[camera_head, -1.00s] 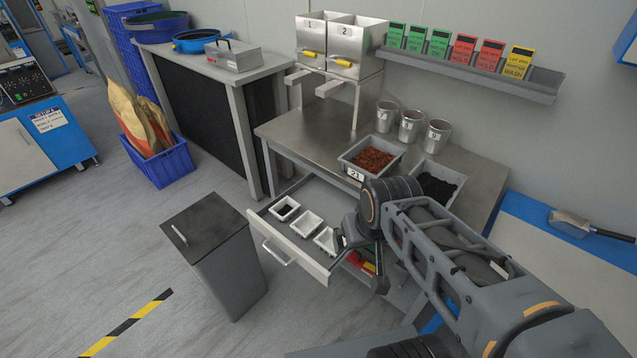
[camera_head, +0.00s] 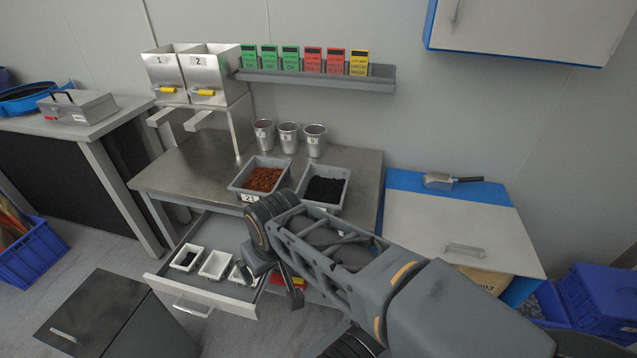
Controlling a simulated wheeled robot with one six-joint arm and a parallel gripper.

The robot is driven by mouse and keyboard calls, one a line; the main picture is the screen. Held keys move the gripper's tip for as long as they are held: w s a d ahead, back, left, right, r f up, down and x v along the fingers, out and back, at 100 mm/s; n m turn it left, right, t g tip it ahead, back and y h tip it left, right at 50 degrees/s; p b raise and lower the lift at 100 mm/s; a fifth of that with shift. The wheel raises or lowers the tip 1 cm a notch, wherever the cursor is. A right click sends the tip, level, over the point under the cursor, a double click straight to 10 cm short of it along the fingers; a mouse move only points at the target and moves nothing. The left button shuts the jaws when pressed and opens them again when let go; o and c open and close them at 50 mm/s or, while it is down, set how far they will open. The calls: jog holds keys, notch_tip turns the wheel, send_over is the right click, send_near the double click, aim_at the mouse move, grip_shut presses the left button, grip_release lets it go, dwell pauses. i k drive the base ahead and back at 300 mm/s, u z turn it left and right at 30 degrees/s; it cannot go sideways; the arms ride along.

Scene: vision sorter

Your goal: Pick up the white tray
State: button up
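Three small white trays sit in the open drawer below the steel table. The left white tray (camera_head: 187,258) holds something black, and the middle white tray (camera_head: 214,265) looks empty. The right white tray (camera_head: 240,277) is partly hidden by my gripper (camera_head: 276,277), so its contents are unclear. My gripper points down at the right part of the drawer, beside the right tray. Its two dark fingers look spread apart, with no tray visible between them.
The drawer front (camera_head: 200,294) stands out from the table. Grey bins of reddish (camera_head: 262,180) and black (camera_head: 325,188) pieces and several metal cups (camera_head: 289,138) stand on the table. Red and yellow items lie under my arm.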

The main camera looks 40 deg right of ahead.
aim_at(186, 261)
jog(key=u, duration=0.05)
jog(key=k, duration=0.55)
jog(key=u, duration=0.75)
jog(key=i, duration=1.35)
jog(key=z, duration=0.35)
